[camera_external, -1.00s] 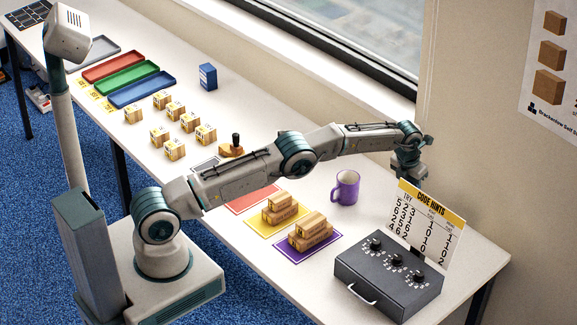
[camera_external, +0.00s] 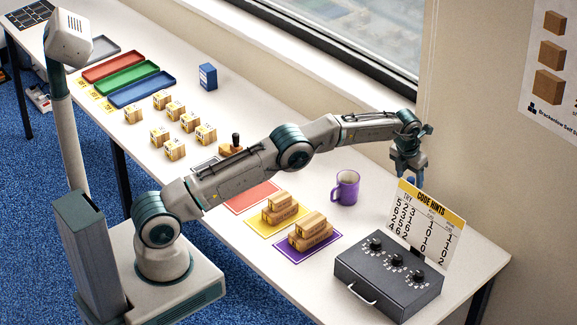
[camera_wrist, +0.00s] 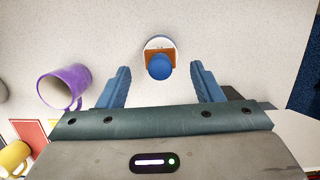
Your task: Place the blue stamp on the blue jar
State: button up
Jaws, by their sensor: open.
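The blue stamp (camera_wrist: 160,67) shows from above in the wrist view, with a round blue knob on an orange-brown square base. The base overlaps a round white top with a blue edge (camera_wrist: 154,42), which looks like the blue jar. I cannot tell how firmly the stamp rests on it. My gripper (camera_wrist: 162,78) is open, with its two blue fingers apart on either side of the knob and clear of it. In the external view my gripper (camera_external: 410,176) points down behind the code hints card, and the stamp and jar are mostly hidden there.
A purple mug (camera_external: 345,187) stands left of my gripper; it also shows in the wrist view (camera_wrist: 64,88). A yellow mug (camera_wrist: 14,158) is at the wrist view's lower left. The code hints card (camera_external: 428,222) and dark dial box (camera_external: 388,275) stand close in front.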

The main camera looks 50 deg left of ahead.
jog(key=s+a+r+n+b, duration=0.1)
jog(key=s+a+r+n, duration=0.25)
jog(key=r, duration=0.55)
jog(key=s+a+r+n, duration=0.3)
jog(key=s+r+n, duration=0.1)
jog(key=r, duration=0.5)
jog(key=s+a+r+n+t, duration=0.1)
jog(key=s+a+r+n, duration=0.35)
jog(key=s, duration=0.25)
jog(key=s+a+r+n, duration=0.3)
jog(key=s+n, duration=0.3)
jog(key=s, duration=0.1)
jog(key=s+a+f+n, duration=0.2)
jog(key=s+n, duration=0.3)
jog(key=s, duration=0.4)
jog(key=s+a+f+n, duration=0.2)
jog(key=s+n, duration=0.4)
jog(key=s, duration=0.4)
jog(key=s+a+f+n, duration=0.2)
jog(key=s+f+n, duration=0.2)
jog(key=s, duration=0.6)
jog(key=shift+n+t, duration=0.4)
jog(key=shift+n, duration=0.8)
notch_tip(320, 180, down, 4)
jog(key=b, duration=0.3)
jog(key=shift+w, duration=0.15)
